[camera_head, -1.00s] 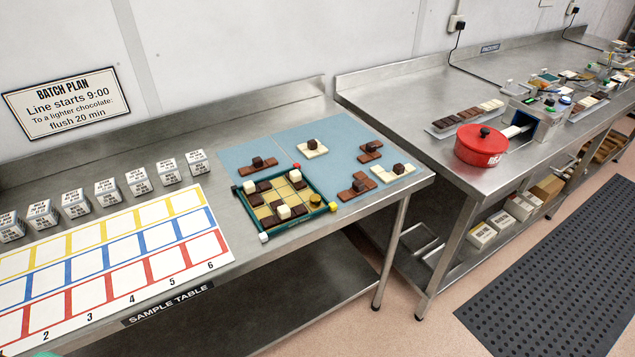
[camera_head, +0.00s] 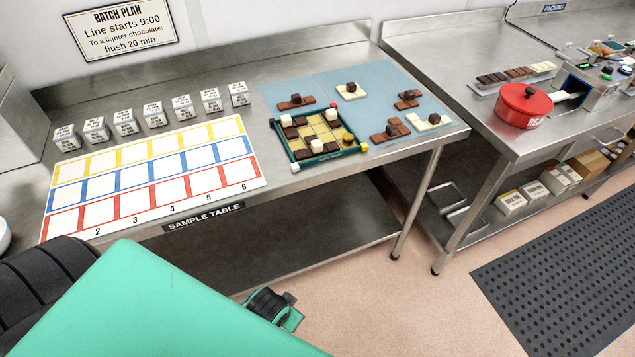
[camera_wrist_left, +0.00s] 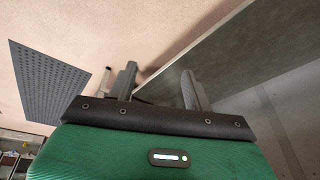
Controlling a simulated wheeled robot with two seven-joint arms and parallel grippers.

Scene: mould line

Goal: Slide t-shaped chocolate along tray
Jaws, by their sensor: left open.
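A green-framed tray (camera_head: 367,147) with gold cells stands at the right of the sample table. Dark brown and white chocolates sit in it; at this size I cannot tell which is the t-shaped one. My left gripper (camera_wrist_left: 155,85) is open in the left wrist view, with its two dark fingers apart and nothing between them. It is over the floor beside a table edge, away from the tray. In the head view, my teal left arm fills the lower left. My right gripper is not in view.
A blue mat (camera_head: 378,82) behind the tray bears brown and white chocolate pieces. Left of the tray lie a coloured grid sheet (camera_head: 150,172) and a row of white labelled blocks (camera_head: 154,116). A red pot (camera_head: 522,104) stands on the right table. The floor (camera_head: 365,300) in front is clear.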

